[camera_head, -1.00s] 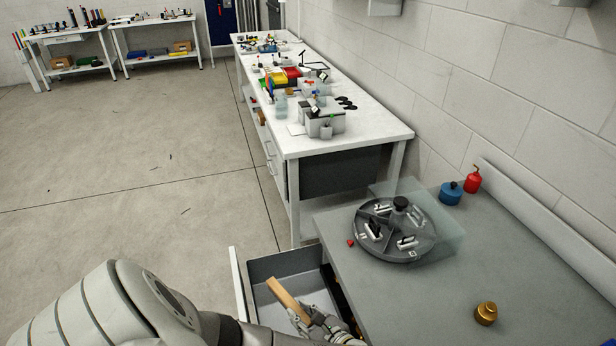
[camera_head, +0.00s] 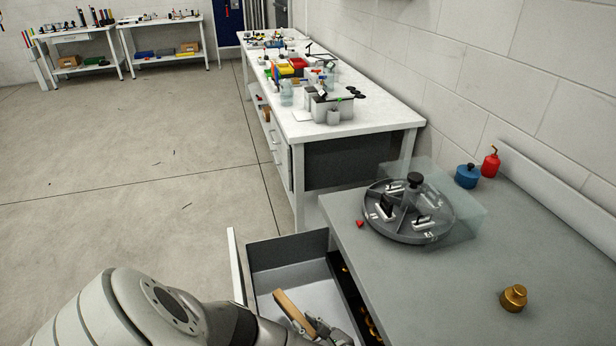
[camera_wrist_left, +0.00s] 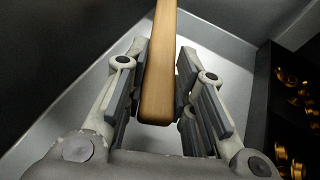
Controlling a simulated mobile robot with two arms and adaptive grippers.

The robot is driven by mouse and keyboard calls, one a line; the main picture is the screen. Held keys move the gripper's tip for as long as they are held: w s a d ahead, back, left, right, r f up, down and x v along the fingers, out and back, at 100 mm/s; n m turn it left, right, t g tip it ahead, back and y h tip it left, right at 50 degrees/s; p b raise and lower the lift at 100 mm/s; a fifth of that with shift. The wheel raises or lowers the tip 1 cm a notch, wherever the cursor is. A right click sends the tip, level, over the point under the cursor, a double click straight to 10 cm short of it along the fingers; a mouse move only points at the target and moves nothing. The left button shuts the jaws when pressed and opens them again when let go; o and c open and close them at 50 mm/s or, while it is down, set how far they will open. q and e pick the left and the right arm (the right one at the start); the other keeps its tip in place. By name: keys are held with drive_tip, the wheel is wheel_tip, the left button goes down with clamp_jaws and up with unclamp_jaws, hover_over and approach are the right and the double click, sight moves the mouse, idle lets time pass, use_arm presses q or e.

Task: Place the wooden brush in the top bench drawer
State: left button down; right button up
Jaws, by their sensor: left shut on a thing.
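The wooden brush (camera_head: 291,308) shows as a tan wooden bar in the head view, over the open drawer. In the left wrist view the brush (camera_wrist_left: 159,70) runs between my finger pads. My left gripper (camera_head: 312,328) is shut on one end of it; the gripper also shows in the left wrist view (camera_wrist_left: 158,98). The open bench drawer (camera_head: 288,246) is grey inside with a pale floor, and the brush is inside its outline. I cannot tell whether the brush touches the floor. Bristles are not visible. My right gripper is not in view.
Brass parts (camera_wrist_left: 293,120) lie in a dark compartment beside the drawer's pale floor. The grey bench top (camera_head: 440,280) holds a round divided tray (camera_head: 408,237) under a clear cover, a brass pot (camera_head: 513,298), a blue can (camera_head: 467,176) and a red can (camera_head: 490,162).

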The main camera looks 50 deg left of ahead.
use_arm(q)
wheel_tip(320, 180, down, 4)
drive_tip(key=shift+r+b, duration=0.1)
drive_tip(key=shift+b, duration=0.85)
drive_tip(key=shift+f, duration=0.45)
drive_tip(key=shift+f, duration=0.15)
drive_tip(key=c, duration=1.2)
unclamp_jaws()
